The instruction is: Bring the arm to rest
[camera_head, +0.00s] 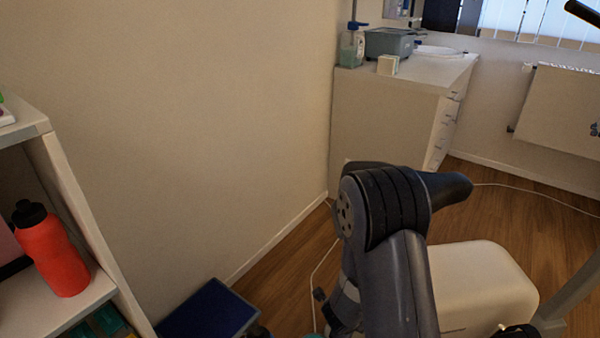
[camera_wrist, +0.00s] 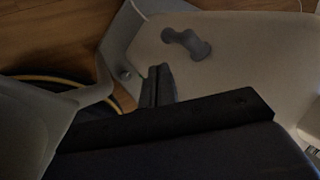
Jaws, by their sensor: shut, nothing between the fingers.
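My arm (camera_head: 390,215) is folded up in the lower middle of the head view, with its dark ribbed joint at the top. My gripper (camera_wrist: 158,71) shows in the wrist view as two dark fingers side by side, shut and empty. Its fingertips are not clearly seen in the head view. In the wrist view the fingers point toward a pale rounded surface, with a small grey knobbed piece (camera_wrist: 187,43) beyond the tips. I cannot tell whether the fingers touch anything.
A shelf (camera_head: 95,292) with a red bottle (camera_head: 54,252) stands at the left. A blue-topped box (camera_head: 208,314) is on the floor near the wall. A white cabinet (camera_head: 385,110) stands at the back. A thin white cable (camera_head: 535,194) crosses the wooden floor.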

